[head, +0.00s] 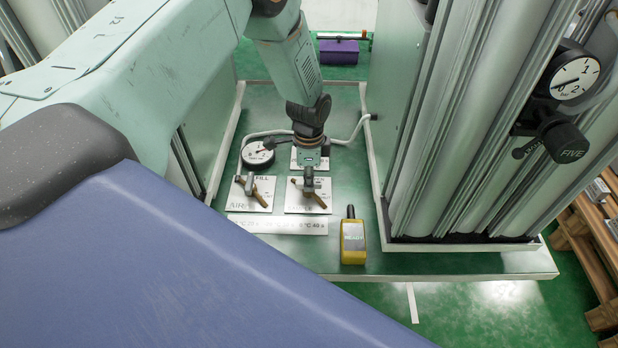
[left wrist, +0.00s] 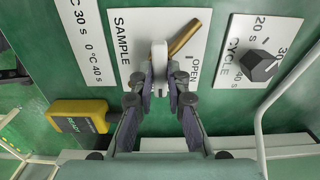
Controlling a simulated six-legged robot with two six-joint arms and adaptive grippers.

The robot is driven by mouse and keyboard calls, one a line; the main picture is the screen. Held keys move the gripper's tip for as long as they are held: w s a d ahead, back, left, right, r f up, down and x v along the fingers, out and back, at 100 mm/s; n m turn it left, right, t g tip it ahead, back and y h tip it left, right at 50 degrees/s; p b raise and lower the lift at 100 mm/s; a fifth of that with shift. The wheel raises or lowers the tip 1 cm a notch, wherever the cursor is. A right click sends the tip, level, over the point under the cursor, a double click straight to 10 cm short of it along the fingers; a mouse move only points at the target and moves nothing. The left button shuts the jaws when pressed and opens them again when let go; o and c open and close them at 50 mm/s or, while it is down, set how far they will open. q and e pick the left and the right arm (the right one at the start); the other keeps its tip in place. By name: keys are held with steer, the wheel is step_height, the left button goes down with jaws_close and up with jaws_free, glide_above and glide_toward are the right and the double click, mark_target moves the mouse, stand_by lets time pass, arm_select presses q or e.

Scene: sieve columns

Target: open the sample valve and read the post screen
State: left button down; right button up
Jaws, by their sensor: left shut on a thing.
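The sample valve (head: 318,201) is on a white plate on the green bench in the head view. In the left wrist view its brass lever (left wrist: 188,34) slants to the upper right on the plate marked SAMPLE, with OPEN printed to its right. My left gripper (head: 309,176) is shut on the valve's pale grey handle (left wrist: 159,62); its dark fingers (left wrist: 160,95) flank it in the wrist view. The yellow post (head: 353,252) stands at the bench's front; its screen (head: 353,231) seems to read READY, and it also shows in the left wrist view (left wrist: 90,112).
A CYCLE knob (left wrist: 262,64) is beside the sample plate.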

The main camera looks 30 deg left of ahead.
arm_select(q)
steer(key=n+p, duration=0.1)
steer(key=n, duration=0.3)
steer(key=shift+n, duration=0.4)
steer(key=n+p, duration=0.1)
steer(key=n, duration=0.3)
steer(key=shift+n, duration=0.3)
steer(key=n+p, duration=0.1)
steer(key=n, duration=0.3)
steer(key=shift+p, duration=0.4)
steer(key=shift+s+n+p, duration=0.1)
steer(key=shift+n+p, duration=0.4)
steer(key=shift+n, duration=1.6)
steer(key=shift+f+n, duration=0.1)
steer(key=shift+n, duration=0.2)
steer(key=c, duration=1.3)
jaws_free()
